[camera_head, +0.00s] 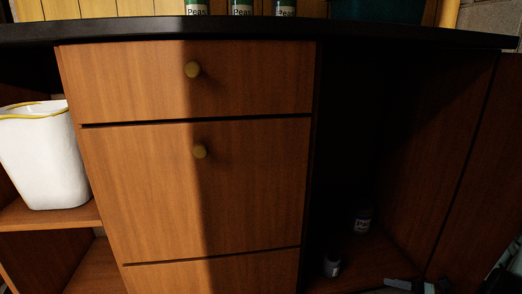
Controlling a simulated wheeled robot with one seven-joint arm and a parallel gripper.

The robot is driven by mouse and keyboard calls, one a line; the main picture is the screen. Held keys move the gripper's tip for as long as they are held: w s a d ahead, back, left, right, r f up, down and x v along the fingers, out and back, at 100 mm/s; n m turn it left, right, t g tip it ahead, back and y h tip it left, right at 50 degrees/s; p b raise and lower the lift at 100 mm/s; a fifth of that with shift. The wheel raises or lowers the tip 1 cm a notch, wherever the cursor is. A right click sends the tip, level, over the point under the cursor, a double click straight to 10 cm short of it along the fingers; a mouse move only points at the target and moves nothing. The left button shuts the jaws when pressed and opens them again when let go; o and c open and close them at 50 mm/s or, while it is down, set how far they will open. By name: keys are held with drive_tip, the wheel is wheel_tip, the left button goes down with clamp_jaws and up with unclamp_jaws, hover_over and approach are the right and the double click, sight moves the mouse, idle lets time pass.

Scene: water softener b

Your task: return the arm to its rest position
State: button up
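A small grey and dark part at the bottom right edge of the head view looks like the tip of my gripper (420,286). It is low in front of the open cabinet bay (350,120) and mostly cut off by the frame. I cannot tell whether its fingers are open or shut, or whether they hold anything. A pale shape at the far right edge may be part of my arm; the rest of the arm is out of view.
Two small cans, one farther back (363,220) and one nearer (332,264), stand in the dark bay. A cabinet door (480,170) is at right. Closed drawers (150,185) fill the middle. A white bin (45,155) stands on the left shelf. Pea cans (242,8) line the dark countertop (130,30).

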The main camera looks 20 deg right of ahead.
drive_tip(key=w+a+r+n+g+h, duration=0.2)
drive_tip(key=a+r+n+g+h, duration=0.3)
drive_tip(key=a+r+n, duration=0.75)
drive_tip(key=w+a+r+n+g+h, duration=0.3)
drive_tip(key=a+r+n+g+h, duration=0.2)
drive_tip(key=a+r+n, duration=0.8)
drive_tip(key=s+a+r+n+g+p, duration=0.2)
drive_tip(key=s+a+r+n+p, duration=0.3)
drive_tip(key=s+a+r+p, duration=0.45)
drive_tip(key=s+a+r+n+g+p, duration=0.1)
drive_tip(key=s+a+r+n+p, duration=0.5)
drive_tip(key=r, duration=0.6)
wheel_tip(320, 180, up, 36)
drive_tip(key=w+m+p, duration=0.1)
drive_tip(key=w+p, duration=0.1)
drive_tip(key=p, duration=3.4)
drive_tip(key=shift+d+f+y+p, duration=0.2)
drive_tip(key=shift+d+y+p, duration=0.1)
drive_tip(key=shift+d+p, duration=0.05)
drive_tip(key=shift+w+m, duration=0.1)
drive_tip(key=shift+m, duration=0.15)
